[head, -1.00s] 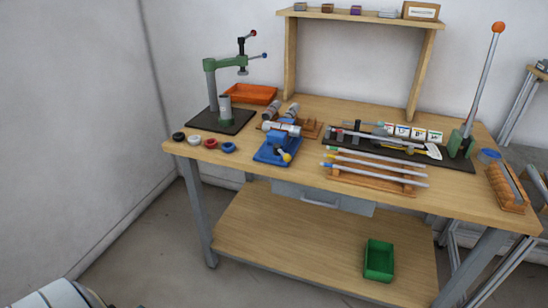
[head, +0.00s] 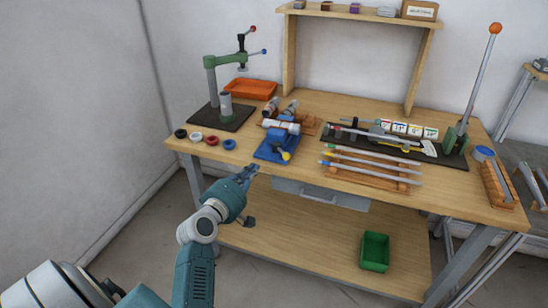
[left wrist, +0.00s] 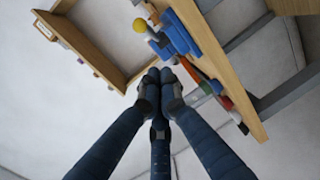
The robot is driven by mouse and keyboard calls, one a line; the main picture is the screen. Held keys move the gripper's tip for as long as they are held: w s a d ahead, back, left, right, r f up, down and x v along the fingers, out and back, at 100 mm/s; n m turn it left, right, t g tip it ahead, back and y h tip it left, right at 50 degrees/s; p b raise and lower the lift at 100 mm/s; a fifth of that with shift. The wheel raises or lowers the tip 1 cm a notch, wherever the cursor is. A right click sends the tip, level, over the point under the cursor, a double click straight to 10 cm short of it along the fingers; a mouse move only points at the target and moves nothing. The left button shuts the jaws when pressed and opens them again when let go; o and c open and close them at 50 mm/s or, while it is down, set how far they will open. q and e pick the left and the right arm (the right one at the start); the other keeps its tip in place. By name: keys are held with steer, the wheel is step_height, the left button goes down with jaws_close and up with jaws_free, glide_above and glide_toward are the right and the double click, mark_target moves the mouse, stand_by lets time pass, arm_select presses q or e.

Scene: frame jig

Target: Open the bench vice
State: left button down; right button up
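The blue bench vice (head: 276,146) stands near the front edge of the workbench, with a yellow knob (head: 285,156) on its front side. A pale grey cylinder lies across its top. In the left wrist view the vice (left wrist: 180,35) and yellow knob (left wrist: 140,25) show at the top, beyond my fingertips. My left gripper (head: 248,172) is just in front of the bench edge, below and left of the vice, apart from it. Its fingers (left wrist: 158,76) come together at the tips in the left wrist view, with nothing seen between them. My right gripper is not in view.
Several small rings (head: 212,140) lie left of the vice by the edge. A green press (head: 212,85) stands behind them. Rods on a wooden rack (head: 368,180) lie to the right. A drawer (head: 320,195) hangs under the bench top. The space in front of the bench is free.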

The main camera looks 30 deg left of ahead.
arm_select(q)
glide_toward(281, 152)
steer(key=w+a, duration=0.2)
steer(key=a, duration=0.2)
steer(key=w+d, duration=0.1)
steer(key=w+d+f+p, duration=0.1)
steer(key=w, duration=0.1)
steer(key=shift+w+d+p, duration=0.1)
steer(key=shift+d+p, duration=0.15)
steer(key=shift+p, duration=0.05)
steer(key=shift+f, duration=0.1)
steer(key=shift+w+a, duration=0.1)
